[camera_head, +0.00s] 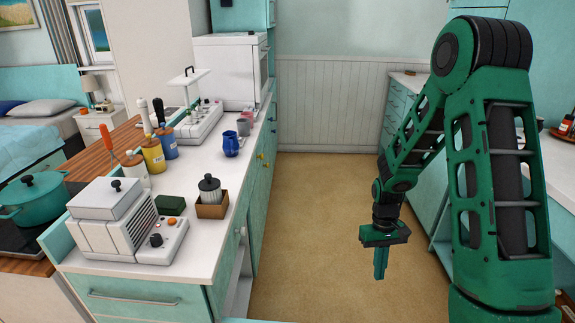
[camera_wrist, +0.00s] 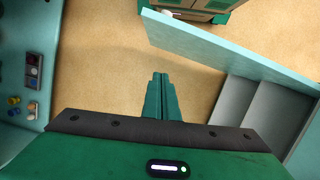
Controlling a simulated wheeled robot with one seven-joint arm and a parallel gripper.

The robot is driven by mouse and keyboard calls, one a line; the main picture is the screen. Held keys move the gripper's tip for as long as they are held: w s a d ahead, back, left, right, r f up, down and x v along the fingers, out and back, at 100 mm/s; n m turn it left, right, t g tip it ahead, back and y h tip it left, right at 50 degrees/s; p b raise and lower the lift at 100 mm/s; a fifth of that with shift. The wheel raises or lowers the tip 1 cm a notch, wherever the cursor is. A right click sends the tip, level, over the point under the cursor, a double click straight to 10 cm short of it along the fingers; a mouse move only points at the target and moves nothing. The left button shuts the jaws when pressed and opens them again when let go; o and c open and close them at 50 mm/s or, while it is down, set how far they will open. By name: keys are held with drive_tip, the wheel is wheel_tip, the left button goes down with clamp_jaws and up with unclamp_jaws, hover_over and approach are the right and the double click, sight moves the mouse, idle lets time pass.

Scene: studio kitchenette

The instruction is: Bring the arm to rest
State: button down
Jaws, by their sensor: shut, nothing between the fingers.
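My green arm stands at the right of the head view, bent at a high elbow, with the forearm hanging down. My gripper (camera_head: 380,278) points down over the open floor between the two counters. Its fingers are together with nothing between them. In the wrist view my gripper (camera_wrist: 160,76) shows its two green fingers side by side, shut and empty above the tan floor.
A white-topped counter (camera_head: 185,215) at the left carries a white appliance (camera_head: 118,225), several jars, a blue mug (camera_head: 232,144) and a box. Another counter (camera_head: 562,165) is at the right. The tan floor (camera_head: 318,200) between them is clear. A bed (camera_head: 35,120) is at the far left.

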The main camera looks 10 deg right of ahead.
drive_tip(key=s+d+r+m+t, duration=0.1)
drive_tip(key=s+d+r+m, duration=0.1)
drive_tip(key=s+r, duration=0.5)
drive_tip(key=s+d+r+m, duration=0.1)
drive_tip(key=s+d+r, duration=0.15)
drive_tip(key=r, duration=0.75)
drive_tip(key=s+r+m+t, duration=0.1)
drive_tip(key=s+r+m, duration=0.1)
drive_tip(key=s+r, duration=0.5)
drive_tip(key=s, duration=0.6)
drive_tip(key=shift+s+a+r+m+t, duration=0.15)
drive_tip(key=shift+a+r+m+t, duration=0.25)
drive_tip(key=shift+w+f, duration=0.25)
drive_tip(key=shift+w, duration=0.35)
